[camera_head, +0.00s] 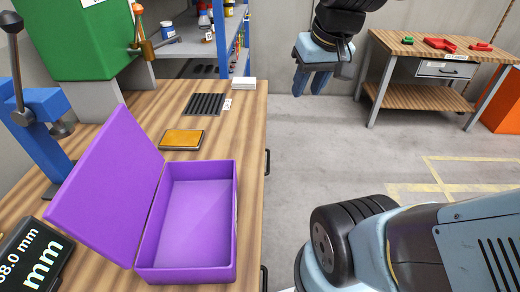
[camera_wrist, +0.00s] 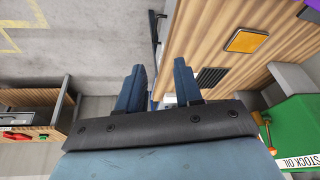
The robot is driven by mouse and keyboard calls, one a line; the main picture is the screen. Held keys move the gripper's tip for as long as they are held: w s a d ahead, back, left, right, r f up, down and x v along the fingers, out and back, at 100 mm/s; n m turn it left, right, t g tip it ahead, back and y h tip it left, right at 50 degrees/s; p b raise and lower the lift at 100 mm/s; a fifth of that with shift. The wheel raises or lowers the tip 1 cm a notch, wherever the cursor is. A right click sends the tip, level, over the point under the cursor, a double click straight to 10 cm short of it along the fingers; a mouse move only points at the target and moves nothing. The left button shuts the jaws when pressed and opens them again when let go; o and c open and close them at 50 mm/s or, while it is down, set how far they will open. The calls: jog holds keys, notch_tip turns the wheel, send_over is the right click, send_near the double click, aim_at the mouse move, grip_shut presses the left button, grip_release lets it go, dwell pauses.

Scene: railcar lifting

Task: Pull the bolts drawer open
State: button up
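My gripper (camera_head: 309,84) hangs in the upper middle of the head view, over the floor to the right of the near workbench (camera_head: 255,118). Its two blue fingers are apart with nothing between them, as the wrist view also shows (camera_wrist: 158,72). A dark bar handle (camera_head: 267,162) is on the bench's right side, and another handle (camera_head: 264,278) is nearer. In the wrist view a dark handle (camera_wrist: 154,28) lies beyond the fingertips, apart from them. The near bench's drawer fronts are hidden. The far bench has a shut grey drawer (camera_head: 445,69); its label is too small to read.
An open purple box (camera_head: 187,275) stands on the near bench, with a yellow-topped pad (camera_head: 181,139), a black slotted block (camera_head: 205,104) and a white box (camera_head: 243,83) behind it. Clear floor (camera_head: 330,140) lies between the benches. An orange object (camera_head: 502,105) stands at far right.

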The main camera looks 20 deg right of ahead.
jog(key=w+d+f+g+y, duration=0.2)
jog(key=w+f+g+y, duration=0.15)
jog(key=w+f, duration=0.6)
jog(key=w+d+f+g+y, duration=0.25)
jog(key=w+f+y, duration=0.25)
jog(key=w+f, duration=0.4)
jog(key=w+d+f+m+t+y, duration=0.1)
jog(key=w+d+f+t+y, duration=0.2)
jog(key=f, duration=0.8)
jog(key=m+t+y, duration=0.3)
jog(key=t, duration=0.1)
send_near(268, 159)
jog(key=shift+h, duration=0.25)
jog(key=x, duration=1)
jog(key=shift+f, duration=0.2)
jog(key=shift+s, duration=0.1)
grip_shut()
